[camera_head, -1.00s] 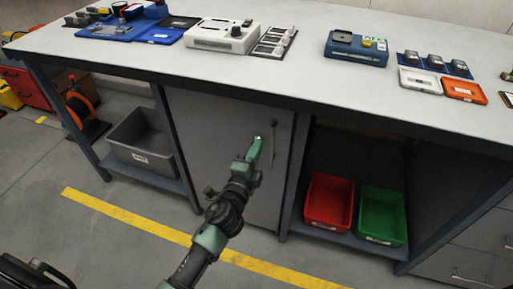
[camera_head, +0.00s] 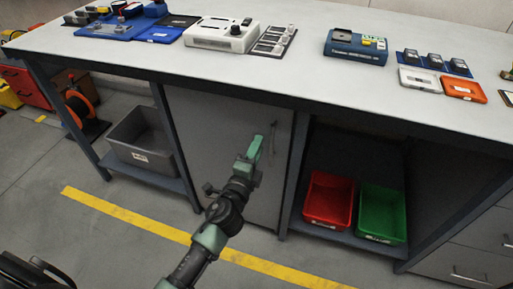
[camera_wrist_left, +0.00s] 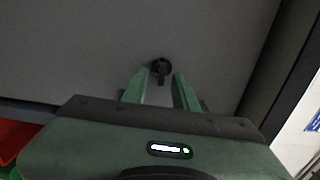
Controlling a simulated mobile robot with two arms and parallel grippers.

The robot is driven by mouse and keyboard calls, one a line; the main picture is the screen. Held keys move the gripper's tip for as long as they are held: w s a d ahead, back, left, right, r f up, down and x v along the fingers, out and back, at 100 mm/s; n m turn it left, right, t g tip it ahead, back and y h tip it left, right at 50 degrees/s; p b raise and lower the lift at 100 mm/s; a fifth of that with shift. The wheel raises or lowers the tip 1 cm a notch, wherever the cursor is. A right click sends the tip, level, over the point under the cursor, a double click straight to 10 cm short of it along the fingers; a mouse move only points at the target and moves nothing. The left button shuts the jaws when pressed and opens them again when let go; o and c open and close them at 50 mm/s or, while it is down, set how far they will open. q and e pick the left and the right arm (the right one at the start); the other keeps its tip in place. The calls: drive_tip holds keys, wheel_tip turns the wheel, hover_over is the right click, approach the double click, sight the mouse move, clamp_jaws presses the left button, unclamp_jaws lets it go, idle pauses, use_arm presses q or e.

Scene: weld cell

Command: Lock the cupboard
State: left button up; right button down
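The cupboard is a closed grey door (camera_head: 215,135) under the workbench, with a thin vertical handle (camera_head: 273,138) near its right edge. In the left wrist view a small dark round lock with a key-like tab (camera_wrist_left: 161,68) stands out from the door. My left gripper (camera_head: 254,147) is in front of the door's upper right part, left of the handle. In the left wrist view its two green fingers (camera_wrist_left: 160,80) are apart, one on each side of the lock's tab. I cannot tell whether they touch it. The gripper hides the lock in the head view. My right gripper is not in view.
The workbench top (camera_head: 300,65) overhangs the door and carries several devices. A grey bin (camera_head: 145,145) sits on the shelf at left. Red (camera_head: 328,200) and green (camera_head: 382,214) bins sit in the open bay at right. Floor in front is clear, with a yellow line (camera_head: 130,218).

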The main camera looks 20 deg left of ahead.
use_arm(q)
drive_tip(key=shift+s, duration=0.1)
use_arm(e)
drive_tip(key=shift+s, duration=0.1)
use_arm(q)
drive_tip(key=s, duration=0.7)
drive_tip(key=shift+s+a, duration=0.15)
drive_tip(key=shift+s, duration=0.2)
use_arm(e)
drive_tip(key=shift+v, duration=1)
use_arm(q)
drive_tip(key=shift+a, duration=0.1)
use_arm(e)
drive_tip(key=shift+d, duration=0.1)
